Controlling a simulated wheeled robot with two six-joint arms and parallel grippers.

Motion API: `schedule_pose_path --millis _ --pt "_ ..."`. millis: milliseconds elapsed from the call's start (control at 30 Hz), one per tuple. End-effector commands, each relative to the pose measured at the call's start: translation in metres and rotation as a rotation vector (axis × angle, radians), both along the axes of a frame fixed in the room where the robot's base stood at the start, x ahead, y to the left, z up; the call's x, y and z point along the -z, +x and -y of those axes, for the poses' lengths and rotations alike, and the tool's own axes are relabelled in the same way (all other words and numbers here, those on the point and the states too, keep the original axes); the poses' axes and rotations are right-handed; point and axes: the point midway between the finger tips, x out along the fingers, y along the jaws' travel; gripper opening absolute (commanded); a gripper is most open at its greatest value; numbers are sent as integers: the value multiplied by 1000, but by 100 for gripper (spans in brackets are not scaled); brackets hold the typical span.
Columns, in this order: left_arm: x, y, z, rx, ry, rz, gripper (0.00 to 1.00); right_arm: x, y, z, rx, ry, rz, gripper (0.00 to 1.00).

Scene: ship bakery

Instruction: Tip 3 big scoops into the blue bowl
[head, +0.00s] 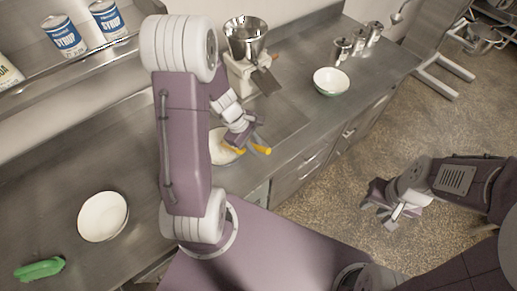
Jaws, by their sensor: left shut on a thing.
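My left gripper (248,141) is shut on a yellow tool (262,150), likely a scoop, over a bowl with pale contents (217,158). My arm hides much of that bowl, and the tool's far end is hard to make out. A white-inside bowl (103,216) stands at the left and looks empty. Another white-inside bowl (331,80) with a greenish outside stands at the back right. No bowl shows clearly as blue from here. My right gripper (384,211) looks open and empty, out over the floor, away from the counter.
Metal canisters (358,42) stand at the back right. A green object (40,268) lies at the front left. Syrup cans (64,37) stand on the shelf. Counter left of my arm is mostly clear.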

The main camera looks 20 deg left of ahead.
Motion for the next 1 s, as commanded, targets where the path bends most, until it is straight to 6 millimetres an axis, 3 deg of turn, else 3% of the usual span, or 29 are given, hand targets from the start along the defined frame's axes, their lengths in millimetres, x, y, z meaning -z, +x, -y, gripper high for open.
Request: schedule_pose_path --millis 1000 --pt "-44 12 -56 -3 -370 -82 0 -52 0 0 0 0 0 33"
